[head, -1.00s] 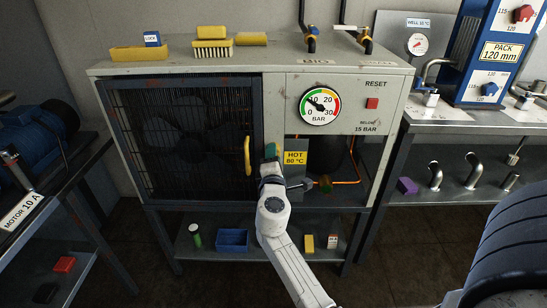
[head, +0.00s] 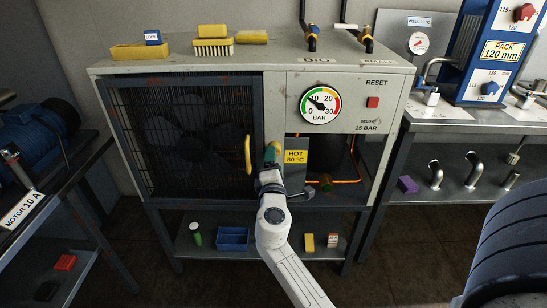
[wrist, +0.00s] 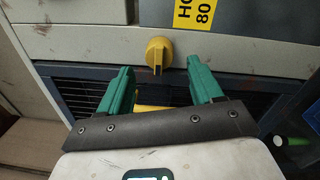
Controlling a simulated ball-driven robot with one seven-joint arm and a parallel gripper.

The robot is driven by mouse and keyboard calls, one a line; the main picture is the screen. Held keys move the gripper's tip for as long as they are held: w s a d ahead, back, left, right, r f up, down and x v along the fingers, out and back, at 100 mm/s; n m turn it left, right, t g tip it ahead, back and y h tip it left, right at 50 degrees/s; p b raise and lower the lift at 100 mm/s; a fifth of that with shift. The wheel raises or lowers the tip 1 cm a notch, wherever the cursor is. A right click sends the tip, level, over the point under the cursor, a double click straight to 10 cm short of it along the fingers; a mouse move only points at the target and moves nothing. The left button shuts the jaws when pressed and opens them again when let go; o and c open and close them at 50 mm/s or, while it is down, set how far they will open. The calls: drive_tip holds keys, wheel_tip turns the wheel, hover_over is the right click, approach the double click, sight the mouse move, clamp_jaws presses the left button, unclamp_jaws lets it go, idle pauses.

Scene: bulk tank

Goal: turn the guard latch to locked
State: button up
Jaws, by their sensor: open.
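The guard is a dark mesh door (head: 180,135) on the front of the grey cabinet, with a yellow handle (head: 248,155) at its right edge. A yellow knob with a raised fin, apparently the guard latch (wrist: 158,52), sits on the pale strip beside the mesh in the wrist view. Its fin runs up and down in that picture. My gripper (head: 268,155) has green fingers and stands in front of the cabinet, right of the handle. In the wrist view my gripper (wrist: 163,82) is open, the knob beyond and between its fingertips, with no clear contact.
A yellow HOT 80 °C sign (head: 296,157) is close right of my gripper, beside copper pipes. A pressure gauge (head: 320,104) and red reset button (head: 372,102) are above. A lower shelf holds a blue bin (head: 232,238).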

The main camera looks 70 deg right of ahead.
drive_tip(key=v, duration=0.7)
drive_tip(key=shift+a, duration=0.3)
drive_tip(key=shift+s, duration=0.1)
drive_tip(key=s+a+f+m+g+y, duration=0.4)
drive_tip(key=s+a+f+m+y, duration=0.25)
drive_tip(key=f, duration=0.45)
drive_tip(key=s+a+f+g+y, duration=0.1)
drive_tip(key=s+a+f+y, duration=0.15)
drive_tip(key=a, duration=0.35)
drive_tip(key=s+a+f+m+y, duration=0.1)
drive_tip(key=s+a+f+y, duration=0.1)
drive_tip(key=a+y, duration=0.3)
drive_tip(key=s+a+f+g+y, duration=0.1)
drive_tip(key=s+a+f+y, duration=0.15)
drive_tip(key=a, duration=0.45)
wheel_tip(320, 180, up, 14)
drive_tip(key=p, duration=1.4)
drive_tip(key=shift+y, duration=0.25)
